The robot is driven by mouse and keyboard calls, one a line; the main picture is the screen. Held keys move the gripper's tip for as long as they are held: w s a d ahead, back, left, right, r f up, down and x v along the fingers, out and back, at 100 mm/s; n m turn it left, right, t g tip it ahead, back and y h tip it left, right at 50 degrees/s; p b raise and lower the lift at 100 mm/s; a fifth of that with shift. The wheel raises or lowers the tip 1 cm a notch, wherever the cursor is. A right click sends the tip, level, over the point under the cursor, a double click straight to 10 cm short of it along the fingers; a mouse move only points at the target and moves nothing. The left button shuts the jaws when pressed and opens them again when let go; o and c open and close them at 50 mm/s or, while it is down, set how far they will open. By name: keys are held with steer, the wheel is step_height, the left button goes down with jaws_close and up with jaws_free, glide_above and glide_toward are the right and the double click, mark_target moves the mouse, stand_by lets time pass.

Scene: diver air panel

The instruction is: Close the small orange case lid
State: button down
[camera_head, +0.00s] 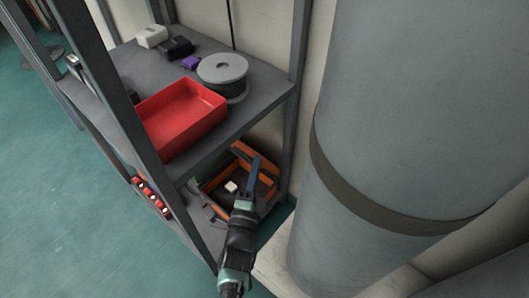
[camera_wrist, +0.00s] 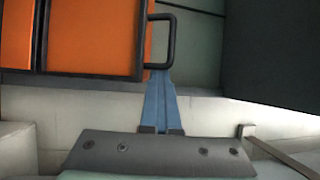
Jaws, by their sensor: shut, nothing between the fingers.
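The small orange case (camera_head: 213,184) stands on the lower shelf, with its inside partly visible and a small white item (camera_head: 231,187) in it. An orange panel that looks like its raised lid (camera_head: 242,150) is at the back, partly under the upper shelf. My gripper (camera_head: 256,160) is shut and empty, with its blue fingers over the case. In the wrist view, my gripper's fingers (camera_wrist: 160,78) point at a black loop handle (camera_wrist: 172,40) on the edge of an orange panel (camera_wrist: 95,38). I cannot tell whether they touch it.
The upper shelf (camera_head: 265,90) overhangs the case and holds a red bin (camera_head: 180,115) and a cable spool (camera_head: 223,72). A dark shelf post (camera_head: 150,155) stands left of the case. A large grey cylinder (camera_head: 410,110) stands close on the right.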

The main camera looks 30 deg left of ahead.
steer(key=shift+s+a+f+b, duration=0.2)
steer(key=shift+s+f, duration=0.3)
steer(key=shift+s, duration=0.2)
steer(key=shift+s+a+f+b, duration=0.1)
steer(key=shift+s+a+f, duration=0.1)
steer(key=shift+s+f, duration=0.4)
steer(key=shift+s+r, duration=0.1)
steer(key=shift+r, duration=0.05)
